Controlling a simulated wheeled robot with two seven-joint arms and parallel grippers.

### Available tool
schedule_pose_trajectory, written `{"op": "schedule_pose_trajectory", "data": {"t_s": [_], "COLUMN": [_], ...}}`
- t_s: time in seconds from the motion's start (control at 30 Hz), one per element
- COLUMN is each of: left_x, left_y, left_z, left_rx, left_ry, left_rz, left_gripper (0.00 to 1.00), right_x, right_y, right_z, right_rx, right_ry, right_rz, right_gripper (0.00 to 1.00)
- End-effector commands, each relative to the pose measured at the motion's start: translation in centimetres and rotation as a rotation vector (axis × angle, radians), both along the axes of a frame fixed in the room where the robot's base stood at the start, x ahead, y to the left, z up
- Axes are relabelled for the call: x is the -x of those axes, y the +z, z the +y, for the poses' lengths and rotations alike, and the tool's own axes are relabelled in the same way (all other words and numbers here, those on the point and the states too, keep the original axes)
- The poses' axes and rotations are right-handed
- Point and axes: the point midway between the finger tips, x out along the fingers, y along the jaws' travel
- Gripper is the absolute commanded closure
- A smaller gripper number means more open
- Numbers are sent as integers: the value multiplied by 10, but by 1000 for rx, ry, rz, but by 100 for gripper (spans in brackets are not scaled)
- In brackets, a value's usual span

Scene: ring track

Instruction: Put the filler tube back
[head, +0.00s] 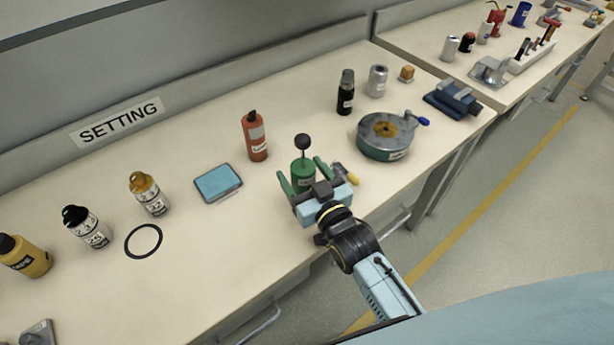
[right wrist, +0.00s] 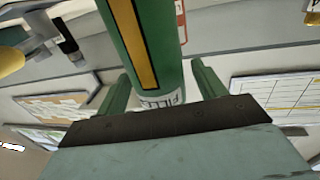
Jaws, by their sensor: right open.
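The green filler tube (head: 302,172) with a black ball on a thin rod at its top stands upright near the bench's front edge; its lower end is hidden by my gripper. My right gripper (head: 300,168) is open, with one finger on each side of the tube. In the right wrist view the green tube (right wrist: 150,45) with a yellow stripe and a partly readable label lies between the spread fingers (right wrist: 163,88). I cannot tell if either finger touches it. My left gripper is not in view.
A yellow-ended tool (head: 345,173) lies close right of the gripper. A red bottle (head: 255,137) and blue-topped pad (head: 218,183) stand left; a round grey-green device (head: 384,137) stands right. A black ring (head: 143,241) lies flat near several bottles, below the SETTING sign (head: 117,122).

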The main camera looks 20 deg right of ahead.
Motion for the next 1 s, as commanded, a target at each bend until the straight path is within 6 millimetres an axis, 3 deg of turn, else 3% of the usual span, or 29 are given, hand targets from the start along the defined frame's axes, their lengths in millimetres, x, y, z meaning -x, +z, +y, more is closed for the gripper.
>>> {"op": "schedule_pose_trajectory", "data": {"t_s": [0.03,0.17,0.5,0.7,1.0], "left_x": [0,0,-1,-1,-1], "left_y": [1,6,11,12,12], "left_z": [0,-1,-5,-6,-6], "left_rx": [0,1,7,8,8], "left_ry": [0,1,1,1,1], "left_rz": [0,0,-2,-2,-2], "left_gripper": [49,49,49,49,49], "right_x": [3,6,75,105,119], "right_y": [-8,3,4,5,7], "right_z": [0,0,-14,-20,-23], "right_rx": [5,5,3,3,2], "right_ry": [2,2,1,1,1], "right_rz": [24,25,18,15,10], "right_gripper": [30,30,30,30,30]}}
